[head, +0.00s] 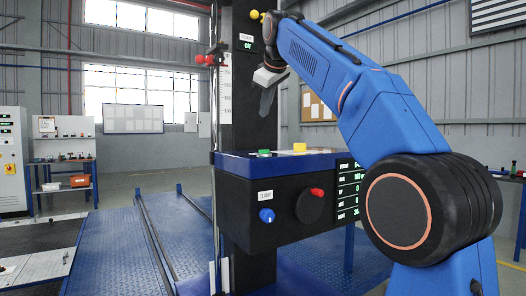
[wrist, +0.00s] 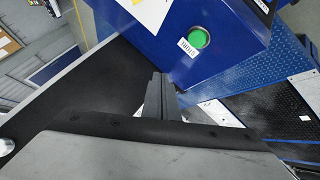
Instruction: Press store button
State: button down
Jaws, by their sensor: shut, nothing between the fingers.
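The green store button (wrist: 200,39) sits on the blue panel top, with a white label (wrist: 187,48) reading what looks like STORE beside it. In the head view the green button (head: 264,153) is on the left part of the machine's blue-rimmed top. My gripper (head: 266,110) is above the button, pointing down, with a clear gap between. In the wrist view my gripper (wrist: 158,82) shows its fingers together and empty, left of and below the button in the picture.
A yellow button (head: 299,147) stands right of the green one. The black front carries a blue knob (head: 267,215), a red-handled crank (head: 316,192) and a display (head: 348,190). A dark column (head: 240,90) rises close behind my gripper. Blue floor plates (head: 120,240) lie left.

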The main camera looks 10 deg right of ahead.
jog(key=shift+f, duration=0.1)
send_over(264, 152)
jog(key=shift+w+d+f, duration=0.1)
jog(key=shift+d+f, duration=0.05)
jog(key=shift+f, duration=2)
jog(key=shift+w+d+f, duration=0.1)
jog(key=shift+f, duration=2.05)
jog(key=shift+f, duration=0.2)
jog(key=shift+f, duration=0.25)
jog(key=shift+f, duration=0.45)
jog(key=shift+r, duration=0.9)
